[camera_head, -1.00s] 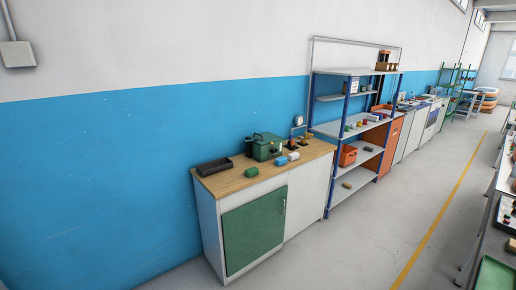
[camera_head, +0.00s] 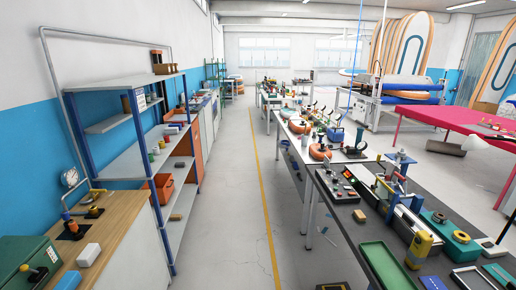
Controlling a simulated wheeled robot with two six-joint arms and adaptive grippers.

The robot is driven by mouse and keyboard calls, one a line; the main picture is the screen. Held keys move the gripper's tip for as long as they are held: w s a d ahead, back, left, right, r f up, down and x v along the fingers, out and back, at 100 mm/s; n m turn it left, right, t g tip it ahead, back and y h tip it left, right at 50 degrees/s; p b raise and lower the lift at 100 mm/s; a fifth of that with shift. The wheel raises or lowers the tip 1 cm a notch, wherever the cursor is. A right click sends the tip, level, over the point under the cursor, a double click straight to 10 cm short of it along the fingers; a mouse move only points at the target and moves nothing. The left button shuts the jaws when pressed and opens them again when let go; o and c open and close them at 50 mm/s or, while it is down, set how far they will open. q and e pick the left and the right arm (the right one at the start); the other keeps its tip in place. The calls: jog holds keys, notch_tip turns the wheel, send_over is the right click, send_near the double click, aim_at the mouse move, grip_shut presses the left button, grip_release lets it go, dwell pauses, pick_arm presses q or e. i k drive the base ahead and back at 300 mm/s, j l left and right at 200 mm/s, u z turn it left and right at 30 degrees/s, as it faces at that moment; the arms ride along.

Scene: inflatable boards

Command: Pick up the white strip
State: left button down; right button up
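I cannot clearly make out a white strip in the head view. A small white block (camera_head: 88,255) lies on the wooden top of the cabinet at the lower left, but it looks like a block rather than a strip. On the dark workbench (camera_head: 345,238) at the right, a long pale metal piece (camera_head: 409,228) stands among tools, and a flat white-rimmed tray (camera_head: 472,278) lies near the front edge. Neither of my grippers is in view.
A shelf rack (camera_head: 130,150) with blue posts stands at the left beside the wooden-topped cabinet (camera_head: 118,213). A green tray (camera_head: 384,266) lies on the dark workbench. A clear grey aisle with a yellow line (camera_head: 264,205) runs between. A pink table (camera_head: 450,118) stands further right.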

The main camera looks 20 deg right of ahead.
aim_at(414, 224)
jog(key=i+l+z, duration=0.1)
jog(key=i+z, duration=0.9)
jog(key=i+j+z, duration=0.3)
jog(key=z, duration=0.2)
jog(key=i+j+z, duration=0.35)
jog(key=z, duration=0.15)
jog(key=i+j+z, duration=0.3)
jog(key=j+z, duration=0.2)
